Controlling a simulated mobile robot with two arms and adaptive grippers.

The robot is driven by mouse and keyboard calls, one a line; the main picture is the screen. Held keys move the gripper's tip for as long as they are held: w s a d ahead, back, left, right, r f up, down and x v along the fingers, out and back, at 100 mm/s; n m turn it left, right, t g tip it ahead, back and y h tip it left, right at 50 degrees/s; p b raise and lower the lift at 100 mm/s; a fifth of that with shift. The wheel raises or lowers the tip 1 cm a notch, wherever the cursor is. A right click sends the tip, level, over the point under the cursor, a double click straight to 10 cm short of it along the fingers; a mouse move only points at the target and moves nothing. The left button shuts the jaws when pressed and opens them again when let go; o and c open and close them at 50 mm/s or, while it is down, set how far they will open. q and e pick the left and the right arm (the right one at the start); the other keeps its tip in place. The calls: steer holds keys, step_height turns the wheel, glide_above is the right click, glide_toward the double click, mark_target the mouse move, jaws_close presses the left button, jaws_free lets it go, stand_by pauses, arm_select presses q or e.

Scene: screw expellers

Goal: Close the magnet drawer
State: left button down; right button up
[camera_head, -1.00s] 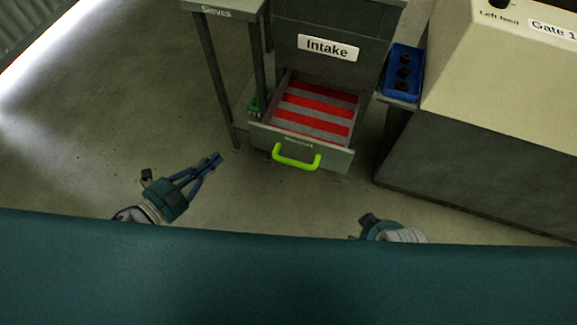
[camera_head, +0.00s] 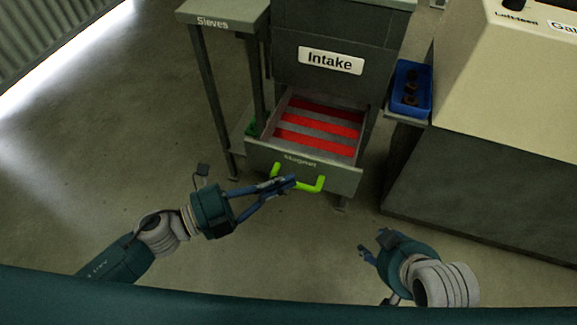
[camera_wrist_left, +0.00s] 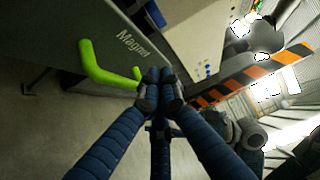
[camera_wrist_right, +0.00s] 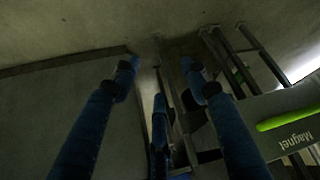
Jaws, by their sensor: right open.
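The magnet drawer (camera_head: 337,177) is pulled out under the Intake cabinet, with red and grey stripes inside. Its "Magnet" label and bright green handle (camera_head: 322,184) are on the front. My left gripper (camera_head: 291,181) is shut with its fingertips together, at the left part of the handle and partly covering it. In the left wrist view the tips are close beside the handle (camera_wrist_left: 95,68); I cannot tell if they touch. My right gripper (camera_head: 370,242) is open and empty, low and to the right, apart from the drawer. The handle also shows in the right wrist view (camera_wrist_right: 290,119).
The Sieves stand (camera_head: 224,14) is left of the drawer, its legs close by. A blue tray (camera_head: 424,103) with dark parts sits on a ledge at the right, beside a large beige machine (camera_head: 490,85). The floor before the drawer is clear.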

mark_target(309, 159)
arm_select(q)
steer(key=shift+w+d, duration=0.25)
steer(key=shift+w, duration=0.75)
steer(key=shift+w+d, duration=0.25)
steer(key=shift+w, duration=0.7)
arm_select(e)
steer(key=shift+w+a+r+t, duration=0.15)
steer(key=shift+w+r+t, duration=0.1)
steer(key=shift+w, duration=0.25)
steer(key=shift+w+a+r+t, duration=0.2)
steer(key=shift+w+t, duration=0.1)
steer(key=shift+w, duration=0.2)
steer(key=shift+w+a+r+t, duration=0.15)
steer(key=shift+w+r+t, duration=0.1)
steer(key=shift+w, duration=0.25)
